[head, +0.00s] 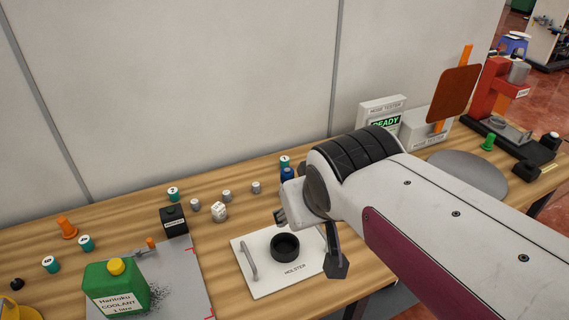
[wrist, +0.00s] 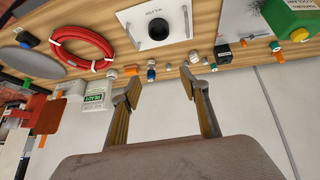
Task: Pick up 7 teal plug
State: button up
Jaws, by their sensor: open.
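Several teal plugs with white numbered tops stand on the wooden bench in the head view. The teal plug behind the black box (head: 173,194) has a top mark that looks like a 7. Two more teal plugs are at the left, one (head: 85,243) behind the other (head: 50,264); their numbers are hard to read. A fourth teal plug (head: 285,162) is by a blue piece (head: 287,174), beside my arm.
A black box (head: 174,222), several small grey pieces and a white die (head: 219,210) stand at mid-bench. A holster plate (head: 262,287) with a handle lies in front. A green coolant can (head: 115,285) stands front left. A red hose coil (wrist: 83,40) shows in the wrist view.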

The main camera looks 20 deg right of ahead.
jog(key=w+d+f+t+h, duration=0.1)
jog(key=w+d, duration=0.4)
jog(key=w, duration=0.6)
jog(key=w+d+t, duration=0.2)
jog(key=w+d, duration=0.4)
jog(key=w, duration=0.4)
jog(key=w+d+f+t+h, duration=0.1)
jog(key=w+d, duration=0.4)
jog(key=w, duration=0.6)
jog(key=w+d+f+n+t+y, duration=0.1)
jog(key=w+d+f+y, duration=0.15)
jog(key=w+f, duration=0.45)
jog(key=w+d+f+n+t+y, duration=0.1)
jog(key=w+d+f+y, duration=0.15)
jog(key=f, duration=0.75)
jog(key=y, duration=0.2)
send_near(288, 160)
jog(key=shift+w+a+f+n, duration=0.1)
jog(key=shift+w+n, duration=0.1)
jog(key=shift+w, duration=0.35)
jog(key=shift+w+a+f+n, duration=0.1)
jog(key=shift+w+n, duration=0.1)
jog(key=shift+w, duration=0.35)
jog(key=shift+f, duration=0.35)
jog(key=shift+a, duration=0.1)
jog(key=shift+x, duration=1.3)
